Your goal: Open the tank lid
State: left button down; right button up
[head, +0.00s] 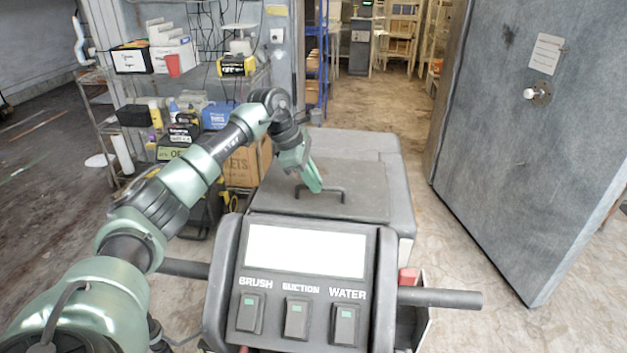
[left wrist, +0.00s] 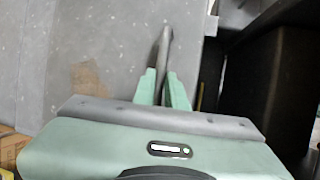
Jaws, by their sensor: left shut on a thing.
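The tank lid (head: 367,190) is a dark grey flat panel on top of the grey machine behind the control panel. It looks closed, lying level with the tank top. A dark bar handle (head: 335,188) stands up near its front edge. My left gripper (head: 314,186) reaches down from the left and is shut on the left part of this handle. In the left wrist view, the green fingers (left wrist: 163,88) close around the grey handle bar (left wrist: 165,45). My right gripper is not in view.
The control panel (head: 303,248) with brush, suction and water switches stands in front, with a push bar (head: 440,298) at the right. A loaded shelf (head: 190,80) stands at the back left. A big grey door (head: 510,130) stands at the right. The aisle behind is clear.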

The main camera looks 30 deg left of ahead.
pick_arm(q)
jog(key=w+a+r+p, duration=0.2)
jog(key=w+r+p, duration=0.3)
jog(key=r+p, duration=0.4)
jog(key=shift+a+r, duration=0.25)
jog(key=shift+r, duration=0.7)
jog(key=c, duration=1.8)
grip_release()
jog(key=shift+f, duration=0.1)
jog(key=o, duration=0.3)
jog(key=shift+w+f, duration=0.1)
jog(key=shift+w, duration=0.1)
jog(key=shift+o, duration=0.2)
jog(key=b+v, duration=0.2)
jog(key=v, duration=0.5)
jog(key=shift+w+a, duration=0.2)
jog(key=shift+a, duration=0.05)
